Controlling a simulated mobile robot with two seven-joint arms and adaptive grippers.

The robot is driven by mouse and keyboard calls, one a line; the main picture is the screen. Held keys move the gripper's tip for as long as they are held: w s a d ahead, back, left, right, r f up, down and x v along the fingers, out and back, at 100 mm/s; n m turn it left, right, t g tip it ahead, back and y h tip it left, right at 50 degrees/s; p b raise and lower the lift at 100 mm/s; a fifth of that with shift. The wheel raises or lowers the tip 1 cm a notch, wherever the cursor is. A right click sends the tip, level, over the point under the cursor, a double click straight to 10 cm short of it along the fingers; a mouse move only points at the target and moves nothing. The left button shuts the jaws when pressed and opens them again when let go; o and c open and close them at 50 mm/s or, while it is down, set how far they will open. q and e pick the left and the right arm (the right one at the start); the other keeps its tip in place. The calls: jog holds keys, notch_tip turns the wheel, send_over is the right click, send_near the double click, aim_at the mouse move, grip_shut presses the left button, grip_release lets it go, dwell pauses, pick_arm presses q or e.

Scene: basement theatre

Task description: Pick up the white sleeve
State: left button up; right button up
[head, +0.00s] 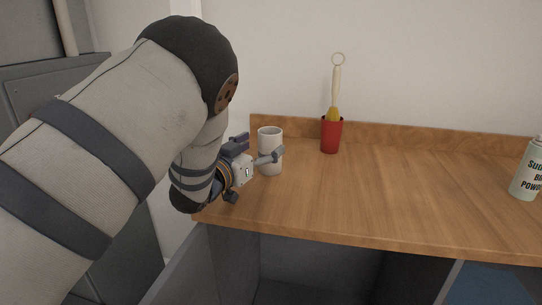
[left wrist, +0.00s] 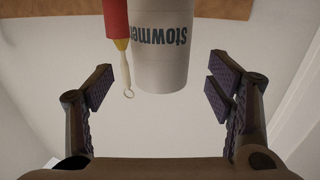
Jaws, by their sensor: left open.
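The white sleeve (head: 269,139) is a white, cup-like cylinder standing upright near the left end of the wooden counter. In the left wrist view the sleeve (left wrist: 163,62) shows dark upside-down lettering, partly readable as "Stowme", and sits ahead, between the lines of the two fingers. My left gripper (head: 258,151) is open at the sleeve's left side, with one finger crossing in front of it in the head view. In the left wrist view the gripper (left wrist: 160,78) has its pads wide apart with nothing held; whether a finger touches the sleeve I cannot tell. My right gripper is not in view.
A red cup (head: 331,136) holding a brush (head: 336,88) with a ring-ended handle stands right of the sleeve. A spray can (head: 528,170) stands at the far right. The counter (head: 400,195) between them is clear, with a low wooden backboard (head: 430,137) against the wall.

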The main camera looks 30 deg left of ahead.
pick_arm(q)
jog(key=w, duration=0.5)
jog(key=shift+d+b, duration=0.2)
jog(key=shift+b, duration=0.15)
jog(key=shift+c, duration=0.3)
jog(key=c, duration=1.2)
jog(key=shift+c, duration=0.2)
